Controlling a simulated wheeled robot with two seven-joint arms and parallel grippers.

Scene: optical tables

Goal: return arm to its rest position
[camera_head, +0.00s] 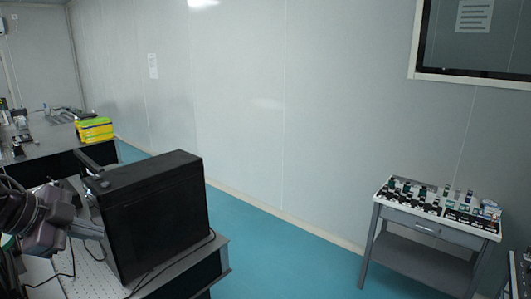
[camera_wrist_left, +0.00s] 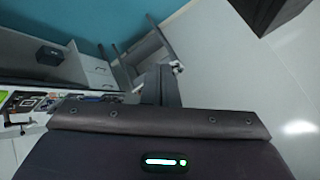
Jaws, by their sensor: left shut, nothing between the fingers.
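My left arm (camera_head: 45,215) comes in from the left beside a large black box (camera_head: 155,220). My right gripper is not in view.
The black box stands on an optical table (camera_head: 215,262) with cables around it. Another table at the back left bears a yellow-green box (camera_head: 95,129). A grey cart (camera_head: 425,226) with small optical parts stands at right. Teal floor (camera_head: 285,255) between is clear.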

